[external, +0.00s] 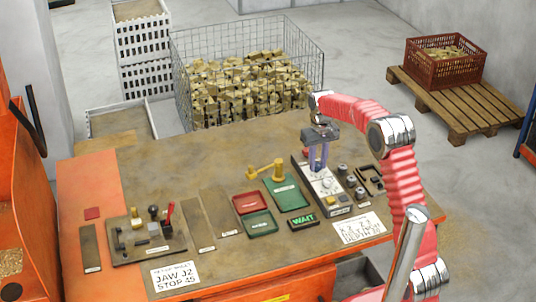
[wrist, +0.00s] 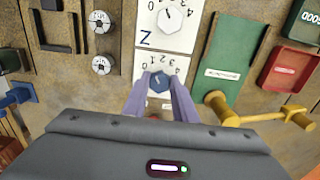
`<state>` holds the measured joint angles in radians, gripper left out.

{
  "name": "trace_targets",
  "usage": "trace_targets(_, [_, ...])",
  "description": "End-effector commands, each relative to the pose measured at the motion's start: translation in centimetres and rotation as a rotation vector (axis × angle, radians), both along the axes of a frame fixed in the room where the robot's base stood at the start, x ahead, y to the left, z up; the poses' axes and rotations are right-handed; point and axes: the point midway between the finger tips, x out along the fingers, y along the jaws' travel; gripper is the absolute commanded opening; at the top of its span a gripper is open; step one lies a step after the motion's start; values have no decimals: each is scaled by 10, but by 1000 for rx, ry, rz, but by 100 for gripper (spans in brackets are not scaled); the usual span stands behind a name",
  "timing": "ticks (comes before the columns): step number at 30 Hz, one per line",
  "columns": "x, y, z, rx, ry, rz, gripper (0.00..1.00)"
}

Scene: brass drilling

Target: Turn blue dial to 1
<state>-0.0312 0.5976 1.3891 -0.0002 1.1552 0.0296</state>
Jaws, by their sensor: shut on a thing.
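The blue dial (wrist: 158,82) sits on a white panel with a numbered scale, which appears upside down in the wrist view. My gripper (wrist: 160,98) has its two purple fingers on either side of the dial and is shut on it. The number that the dial points at cannot be made out. A second, white dial (wrist: 168,20) marked Z is on the same panel.
The far tabletop is clear.

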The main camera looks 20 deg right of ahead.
Motion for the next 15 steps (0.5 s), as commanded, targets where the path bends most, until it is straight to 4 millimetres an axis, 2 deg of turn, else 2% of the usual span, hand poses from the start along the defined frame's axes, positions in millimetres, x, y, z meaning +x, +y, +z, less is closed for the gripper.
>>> trace_targets(9, [0,0,0,0,-2,-3,3])
trace_targets(10, [0,0,0,0,-2,-3,26])
trace_targets(15, [0,0,0,0,-1,-2,38])
